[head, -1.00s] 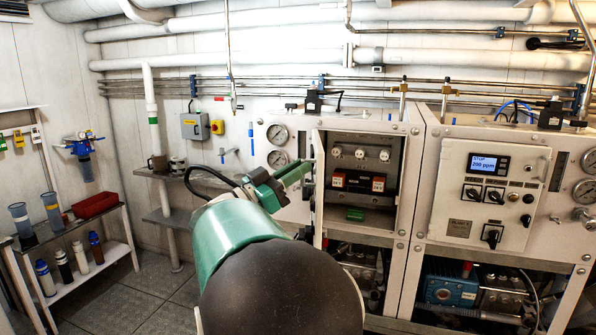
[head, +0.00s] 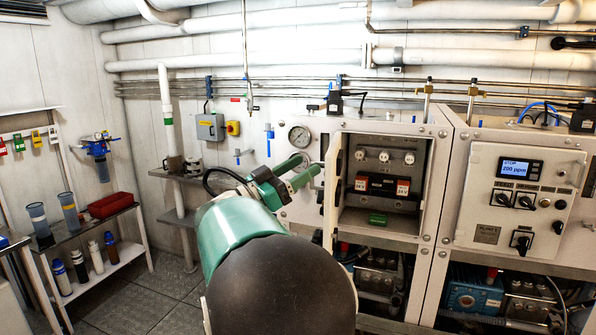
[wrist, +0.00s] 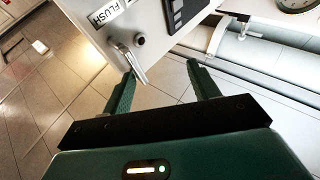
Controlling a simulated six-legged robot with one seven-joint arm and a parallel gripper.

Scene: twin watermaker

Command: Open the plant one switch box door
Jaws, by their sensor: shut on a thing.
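The plant one switch box (head: 386,184) stands open at the centre of the head view, with its inside in plain sight. Its door shows nearly edge-on at the box's left side (head: 331,190). My gripper (head: 305,180) is at that door, left of the opening. In the wrist view, the door's white face (wrist: 100,22) carries a FLUSH label and a metal handle (wrist: 128,60).
The second plant's closed switch panel (head: 522,198), with a lit display, is at the right. Pressure gauges (head: 299,136) sit behind my gripper. A shelf (head: 120,262) with bottles and a red tray (head: 110,204) stands at the left. Tiled floor (head: 150,300) is clear between them.

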